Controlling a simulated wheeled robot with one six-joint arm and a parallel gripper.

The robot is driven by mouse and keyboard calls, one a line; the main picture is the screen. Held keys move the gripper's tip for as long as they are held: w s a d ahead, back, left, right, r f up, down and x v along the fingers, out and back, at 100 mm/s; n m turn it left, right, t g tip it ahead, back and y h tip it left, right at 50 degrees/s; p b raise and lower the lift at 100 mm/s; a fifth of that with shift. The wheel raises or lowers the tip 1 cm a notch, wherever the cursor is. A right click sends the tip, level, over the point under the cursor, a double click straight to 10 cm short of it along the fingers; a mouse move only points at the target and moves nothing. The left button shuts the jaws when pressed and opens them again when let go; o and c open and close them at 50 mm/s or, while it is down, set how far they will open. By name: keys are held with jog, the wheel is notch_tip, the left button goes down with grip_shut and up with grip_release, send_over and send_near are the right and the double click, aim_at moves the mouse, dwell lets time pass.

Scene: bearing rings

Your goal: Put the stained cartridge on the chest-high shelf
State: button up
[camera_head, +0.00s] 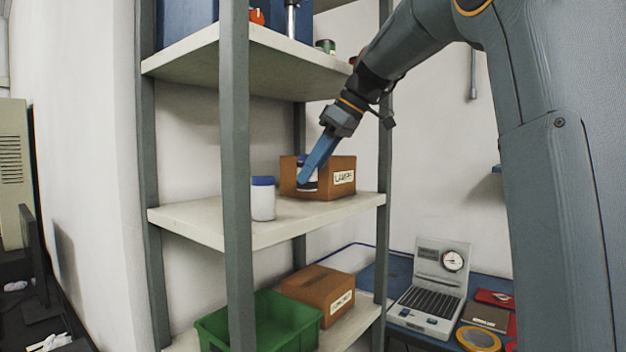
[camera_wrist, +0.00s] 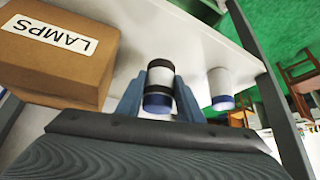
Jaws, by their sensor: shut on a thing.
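My gripper (camera_wrist: 160,95) is shut on the stained cartridge (camera_wrist: 158,76), a white cylinder with a wide dark band and a blue end, between its two fingers in the wrist view. In the head view my gripper (camera_head: 309,167) reaches down over the middle, chest-high shelf (camera_head: 215,220), and the cartridge (camera_head: 311,184) is partly hidden by a finger. It is in front of the LAMPS box, close to it. I cannot tell whether its base touches the shelf. The shelf board (camera_wrist: 195,45) also shows behind the cartridge in the wrist view.
A white jar with a blue lid (camera_head: 263,200) stands left of the cartridge on this shelf. The brown LAMPS box (camera_head: 342,180) is right beside my gripper. A grey front post (camera_head: 237,150) rises at the left. Below are a green bin (camera_head: 270,322) and another brown box (camera_head: 318,290).

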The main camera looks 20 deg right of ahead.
aim_at(312, 184)
jog(key=shift+f+p, duration=0.6)
jog(key=shift+f, duration=1.2)
jog(key=shift+f, duration=0.1)
jog(key=o, duration=1.3)
jog(key=shift+o, duration=0.2)
jog(key=shift+r, duration=0.2)
jog(key=b+v, duration=0.2)
jog(key=v, duration=1)
jog(key=shift+f, duration=0.1)
jog(key=shift+d, duration=0.1)
